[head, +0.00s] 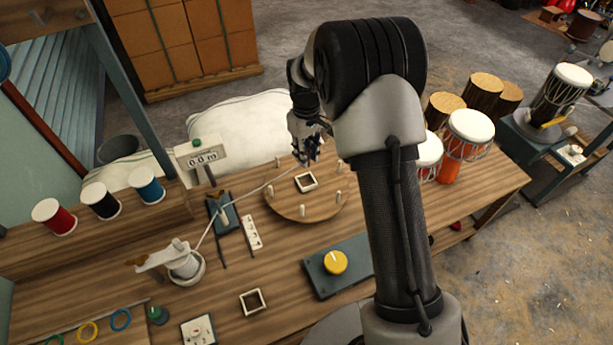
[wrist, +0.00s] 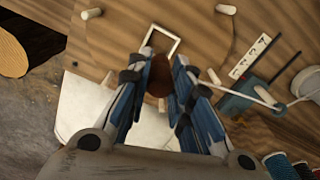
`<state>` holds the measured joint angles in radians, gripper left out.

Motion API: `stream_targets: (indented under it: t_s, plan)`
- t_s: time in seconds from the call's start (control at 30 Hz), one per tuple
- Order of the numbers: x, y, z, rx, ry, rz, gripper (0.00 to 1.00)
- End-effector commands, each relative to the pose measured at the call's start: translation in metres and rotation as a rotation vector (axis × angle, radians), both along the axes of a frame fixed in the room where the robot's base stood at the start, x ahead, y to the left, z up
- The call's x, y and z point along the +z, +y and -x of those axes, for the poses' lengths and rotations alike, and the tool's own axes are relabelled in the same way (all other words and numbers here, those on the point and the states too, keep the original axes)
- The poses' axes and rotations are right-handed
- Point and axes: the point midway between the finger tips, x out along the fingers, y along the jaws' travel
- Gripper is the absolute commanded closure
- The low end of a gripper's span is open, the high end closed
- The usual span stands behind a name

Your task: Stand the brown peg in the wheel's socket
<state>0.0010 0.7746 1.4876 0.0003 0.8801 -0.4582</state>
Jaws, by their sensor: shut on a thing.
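The wheel (head: 290,207) is a round wooden disc on the bench, with several short pale pegs around its rim. The wheel's socket (head: 306,174) is a white square frame on the disc; it also shows in the wrist view (wrist: 171,35). My gripper (head: 306,158) is above the far side of the wheel, near the socket. In the wrist view, my gripper (wrist: 163,62) is shut on the brown peg (wrist: 160,78). The peg's end appears just beside the socket's near edge, overlapping it in view; its height above the wheel cannot be told. The peg is hidden in the head view.
A second square frame (head: 238,303) lies on the bench near a blue-grey box with a yellow knob (head: 336,262). A cord (head: 240,197) runs from the white spool (head: 184,264) toward the wheel.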

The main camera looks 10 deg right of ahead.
Motion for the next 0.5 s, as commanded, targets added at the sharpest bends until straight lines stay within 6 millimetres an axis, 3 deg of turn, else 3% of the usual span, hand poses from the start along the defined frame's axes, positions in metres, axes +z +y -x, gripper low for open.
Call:
stream_targets:
  t_s: [0.03, 0.13, 0.37, 0.5]
  plan:
    - [-0.016, 0.0, 0.001, 0.0, 0.004, 0.0, 0.96]
    - [-0.034, 0.0, 0.001, 0.0, 0.002, 0.0, 0.96]
    - [-0.05, 0.0, 0.0, 0.0, 0.0, 0.0, 0.96]
    - [-0.069, 0.0, 0.001, 0.0, 0.002, 0.0, 0.96]
